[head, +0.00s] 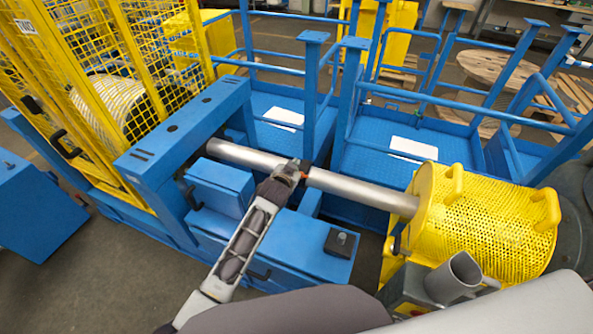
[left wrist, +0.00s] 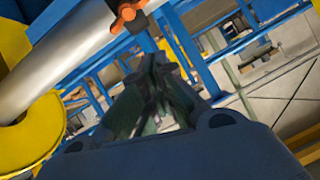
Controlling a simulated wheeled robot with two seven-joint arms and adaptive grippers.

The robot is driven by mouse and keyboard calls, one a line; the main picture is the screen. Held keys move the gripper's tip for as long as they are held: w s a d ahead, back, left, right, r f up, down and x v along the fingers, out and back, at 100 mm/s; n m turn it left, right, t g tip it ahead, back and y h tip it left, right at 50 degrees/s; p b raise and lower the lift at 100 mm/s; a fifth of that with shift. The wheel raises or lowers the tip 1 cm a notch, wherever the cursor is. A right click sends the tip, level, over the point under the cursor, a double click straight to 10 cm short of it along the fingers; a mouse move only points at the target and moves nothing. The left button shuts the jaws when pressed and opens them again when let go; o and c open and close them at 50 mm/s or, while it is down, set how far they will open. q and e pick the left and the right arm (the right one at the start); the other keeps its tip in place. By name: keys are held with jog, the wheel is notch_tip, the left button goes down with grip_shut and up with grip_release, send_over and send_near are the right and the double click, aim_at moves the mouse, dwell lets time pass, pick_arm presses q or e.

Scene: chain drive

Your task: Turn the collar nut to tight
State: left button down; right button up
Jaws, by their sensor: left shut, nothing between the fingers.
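A shiny metal shaft (head: 355,190) runs from the blue frame to a yellow perforated drum guard; it also crosses the upper left of the left wrist view (left wrist: 62,60). An orange fitting with a dark part (left wrist: 128,14) sits on the shaft at the top of that view. It looks like the collar nut; its marks cannot be read. In the head view only a small orange bit (head: 304,176) shows beside my left gripper (head: 293,166). The fingers (left wrist: 160,78) are shut and empty, apart from the orange fitting in the wrist view. My right gripper is not in view.
The yellow drum guard (head: 490,215) stands right and the blue frame (head: 185,135) left of the shaft. A yellow mesh cage (head: 110,70) rises behind the frame. Blue railings (head: 440,95) fill the far side.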

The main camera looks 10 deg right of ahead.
pick_arm(q)
jog(key=shift+s+d+n+g+h, duration=0.15)
jog(key=shift+s+d+n+h, duration=0.15)
jog(key=shift+n, duration=0.65)
jog(key=shift+s+d+n+g+h, duration=0.15)
jog(key=shift+d+n, duration=0.25)
jog(key=shift+n, duration=0.55)
jog(key=shift+w, duration=0.1)
